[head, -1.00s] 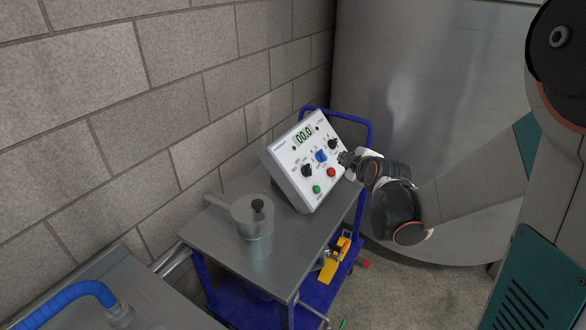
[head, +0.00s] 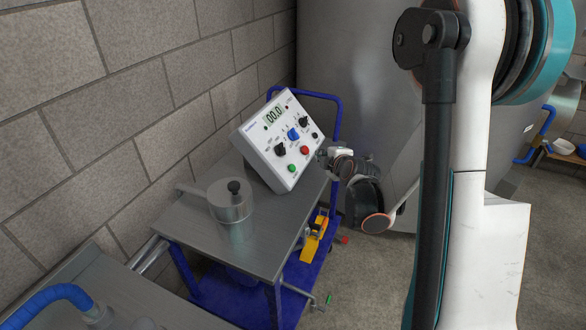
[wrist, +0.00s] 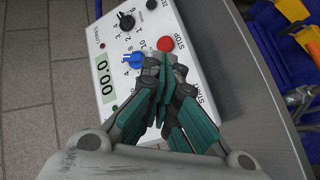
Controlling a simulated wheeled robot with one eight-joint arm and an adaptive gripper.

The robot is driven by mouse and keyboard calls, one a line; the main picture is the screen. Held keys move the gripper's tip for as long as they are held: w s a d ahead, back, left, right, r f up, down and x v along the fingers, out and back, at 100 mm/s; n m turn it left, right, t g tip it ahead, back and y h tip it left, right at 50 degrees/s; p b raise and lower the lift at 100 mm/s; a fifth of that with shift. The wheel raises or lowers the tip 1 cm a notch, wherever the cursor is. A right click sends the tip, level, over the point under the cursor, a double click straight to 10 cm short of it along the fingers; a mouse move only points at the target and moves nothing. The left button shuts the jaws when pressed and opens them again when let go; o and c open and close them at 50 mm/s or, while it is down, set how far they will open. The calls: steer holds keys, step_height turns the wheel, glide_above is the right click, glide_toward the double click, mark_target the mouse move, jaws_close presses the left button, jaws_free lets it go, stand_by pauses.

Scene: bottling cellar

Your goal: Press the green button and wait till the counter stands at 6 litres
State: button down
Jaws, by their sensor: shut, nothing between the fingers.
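The white control box (head: 262,147) stands tilted on the grey trolley top. Its display (head: 274,114) reads 00.0, also in the wrist view (wrist: 104,80). The green button (head: 291,168) is at its lower edge, with the red button (head: 304,150) above right of it. In the wrist view the red button (wrist: 165,44) shows just beyond my fingertips, and the green button is hidden behind my fingers. My gripper (wrist: 162,62) is shut and empty, over the box's face in the wrist view. In the head view my gripper (head: 322,156) is by the box's right side; contact cannot be told.
A metal pot with a black knob (head: 230,205) stands left of the box on the trolley top (head: 262,238). Blue (head: 293,134) and black knobs (head: 280,149) sit near the buttons. A yellow tool (head: 314,238) lies on the lower shelf. A block wall runs along the left.

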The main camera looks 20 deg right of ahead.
steer(key=w+a+f+b, duration=0.4)
steer(key=f, duration=0.2)
steer(key=shift+w+a, duration=0.3)
stand_by(1.5)
steer(key=shift+w+a+f+b, duration=0.2)
steer(key=shift+w+b, duration=0.05)
steer(key=shift+b, duration=0.05)
steer(key=shift+w+a+f, duration=0.25)
steer(key=shift+a+f, duration=0.05)
steer(key=shift+f, duration=0.05)
stand_by(1.0)
steer(key=shift+s+d+r, duration=0.1)
steer(key=shift+s+d+r+p, duration=0.3)
steer(key=shift+s+d+r, duration=0.1)
steer(key=shift+r, duration=0.15)
stand_by(0.4)
steer(key=s+d+r+p, duration=0.1)
steer(key=s+d+r, duration=0.1)
steer(key=r, duration=0.1)
steer(key=shift+s+d+r+p, duration=0.15)
steer(key=shift+s+d+p, duration=0.15)
steer(key=shift+p, duration=0.1)
